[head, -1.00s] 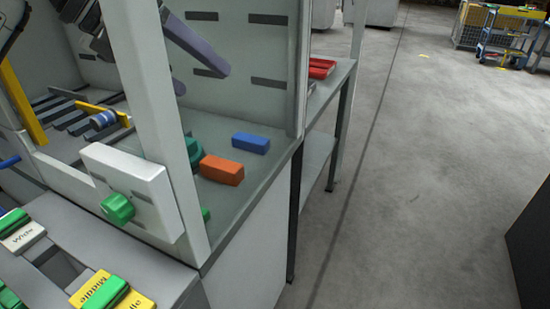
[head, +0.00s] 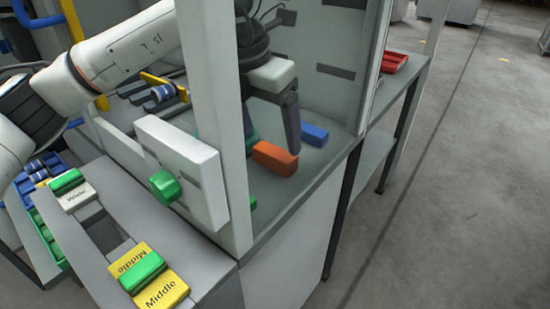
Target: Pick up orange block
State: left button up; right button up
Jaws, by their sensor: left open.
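The orange block (head: 275,158) lies on the grey surface inside the machine, just right of the pale upright post. My left gripper (head: 270,138) is open and empty, pointing down above the block. Its right finger is close to the block's far side, partly in front of it. Its left finger shows beside the post. I cannot tell whether a finger touches the block. My right gripper is not in view.
A blue block (head: 314,135) lies behind and right of the orange one. Green pieces sit partly hidden behind the post (head: 217,100). Labelled yellow and white blocks (head: 162,291) stand at lower left. Open floor is at right.

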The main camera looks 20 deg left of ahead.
pick_arm(q)
jog(key=x, duration=0.4)
jog(key=shift+w+d+f, duration=0.1)
jog(key=shift+d+f, duration=0.1)
jog(key=shift+f, duration=0.05)
jog(key=c, duration=0.9)
jog(key=shift+o, duration=0.2)
jog(key=shift+r, duration=0.1)
